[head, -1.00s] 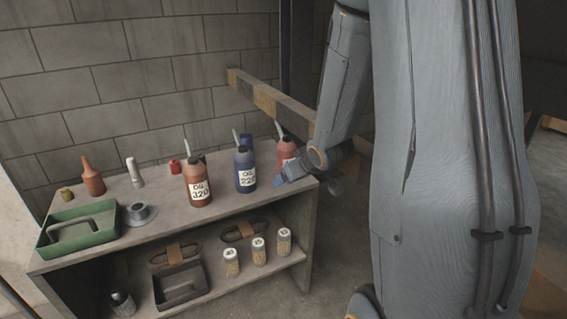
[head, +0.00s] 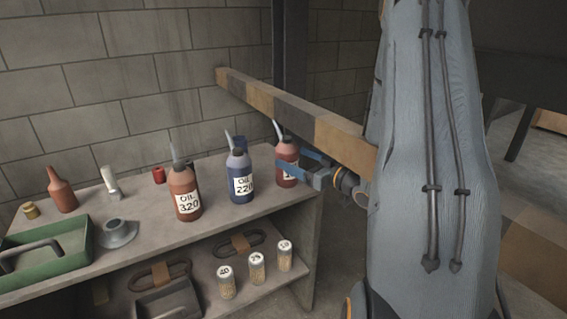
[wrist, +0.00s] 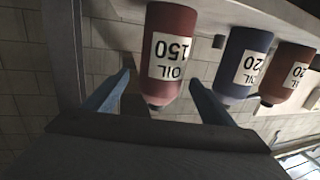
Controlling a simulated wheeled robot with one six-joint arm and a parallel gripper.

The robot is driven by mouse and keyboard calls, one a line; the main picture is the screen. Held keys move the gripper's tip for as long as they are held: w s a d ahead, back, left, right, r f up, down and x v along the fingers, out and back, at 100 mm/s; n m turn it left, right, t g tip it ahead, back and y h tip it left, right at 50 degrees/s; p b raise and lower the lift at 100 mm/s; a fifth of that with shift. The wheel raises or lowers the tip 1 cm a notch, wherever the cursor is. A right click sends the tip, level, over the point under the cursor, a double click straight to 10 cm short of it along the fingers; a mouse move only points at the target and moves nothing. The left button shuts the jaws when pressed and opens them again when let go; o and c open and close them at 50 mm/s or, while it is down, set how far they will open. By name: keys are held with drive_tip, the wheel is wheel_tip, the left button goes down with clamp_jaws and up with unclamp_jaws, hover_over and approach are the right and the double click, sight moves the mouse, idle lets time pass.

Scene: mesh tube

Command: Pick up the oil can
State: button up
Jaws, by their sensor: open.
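Three oil cans with spouts stand upright on the bench top. The red one labelled 150 (head: 284,174) is at the right end, the blue one labelled 220 (head: 239,180) is in the middle, and the brown-red one labelled 320 (head: 184,195) is to the left. My gripper (head: 293,163) is open at the red can. In the upside-down wrist view the red can (wrist: 170,48) appears between the two blue fingers, with gaps on both sides. The blue can (wrist: 240,62) and the third can (wrist: 289,72) are to its right there.
A green tray (head: 78,245), a grey cup (head: 117,232) and small bottles occupy the left of the bench (head: 150,226). The lower shelf holds several labelled jars (head: 256,272). A striped beam (head: 285,112) runs behind, near my arm.

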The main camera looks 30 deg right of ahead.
sight(278, 150)
drive_tip(key=shift+w, duration=0.4)
drive_tip(key=x, duration=0.7)
drive_tip(key=shift+a, duration=0.25)
drive_tip(key=shift+r, duration=0.15)
drive_tip(key=c, duration=1.3)
